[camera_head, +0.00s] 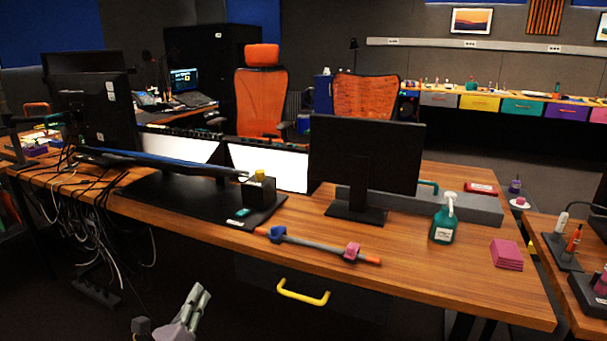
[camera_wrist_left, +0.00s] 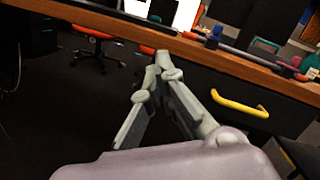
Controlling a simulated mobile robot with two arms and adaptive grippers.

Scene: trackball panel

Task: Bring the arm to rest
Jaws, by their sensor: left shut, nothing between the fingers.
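My left gripper (camera_head: 201,291) is low at the bottom of the head view, in front of the desk's near edge and apart from it. Its fingers point up toward the desk. In the left wrist view the fingertips (camera_wrist_left: 163,60) meet and hold nothing. The wooden desk edge (camera_wrist_left: 190,50) crosses behind them. My right gripper is in neither view. A black panel (camera_head: 160,190) lies on the desk, with a black box (camera_head: 258,192) with a yellow top at its right end.
A yellow drawer handle (camera_head: 303,292) sits under the desk, right of my gripper; it also shows in the left wrist view (camera_wrist_left: 240,104). A grey rod (camera_head: 318,246), monitor (camera_head: 366,155), green spray bottle (camera_head: 443,220) and pink pads (camera_head: 507,254) are on the desk. Cables (camera_head: 105,225) hang at left.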

